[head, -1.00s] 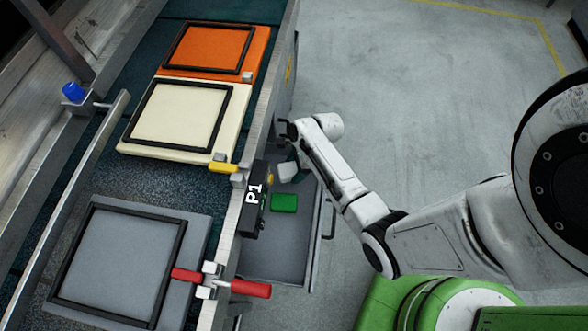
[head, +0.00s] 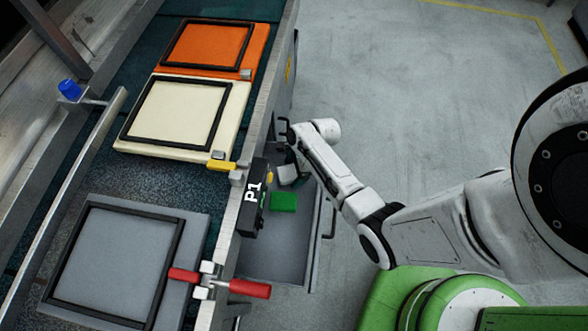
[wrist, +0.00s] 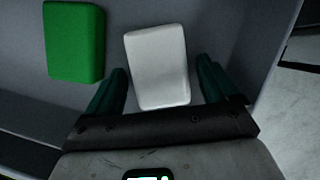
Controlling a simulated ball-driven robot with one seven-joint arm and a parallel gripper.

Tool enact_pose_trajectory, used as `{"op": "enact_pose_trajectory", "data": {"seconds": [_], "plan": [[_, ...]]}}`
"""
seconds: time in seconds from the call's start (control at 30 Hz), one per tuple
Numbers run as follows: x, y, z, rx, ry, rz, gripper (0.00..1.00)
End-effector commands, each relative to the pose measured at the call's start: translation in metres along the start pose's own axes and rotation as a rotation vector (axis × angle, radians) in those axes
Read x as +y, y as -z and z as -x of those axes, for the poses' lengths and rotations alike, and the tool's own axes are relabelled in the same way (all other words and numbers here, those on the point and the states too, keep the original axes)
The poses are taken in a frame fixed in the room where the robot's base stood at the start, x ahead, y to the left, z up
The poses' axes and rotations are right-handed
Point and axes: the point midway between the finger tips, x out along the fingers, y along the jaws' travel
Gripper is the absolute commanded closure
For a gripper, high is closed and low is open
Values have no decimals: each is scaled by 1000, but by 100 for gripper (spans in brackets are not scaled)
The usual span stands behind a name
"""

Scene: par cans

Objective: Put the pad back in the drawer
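A white pad (wrist: 158,68) lies inside the open grey drawer (head: 274,258) under the bench, and shows small in the head view (head: 287,174). A green pad (head: 284,202) lies in the same drawer, to the left of the white one in the wrist view (wrist: 75,42). My gripper (wrist: 162,66) is over the drawer with its dark green fingers apart. The white pad lies between and ahead of the fingers, with a narrow gap on each side. Whether the pad rests flat on the drawer floor is hard to tell.
On the bench are an orange framed board (head: 207,45), a cream framed board (head: 133,146) and a grey framed board (head: 195,235).

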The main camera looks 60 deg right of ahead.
Motion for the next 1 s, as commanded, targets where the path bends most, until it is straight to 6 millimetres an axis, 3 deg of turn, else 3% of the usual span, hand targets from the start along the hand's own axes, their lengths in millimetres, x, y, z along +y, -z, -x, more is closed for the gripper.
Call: {"op": "enact_pose_trajectory", "data": {"seconds": [0.4,0.8,1.0], "plan": [[0,-2,9,-1,1,0,7],[-1,-2,85,-1,2,1,7],[0,-2,113,-1,1,0,7]]}}
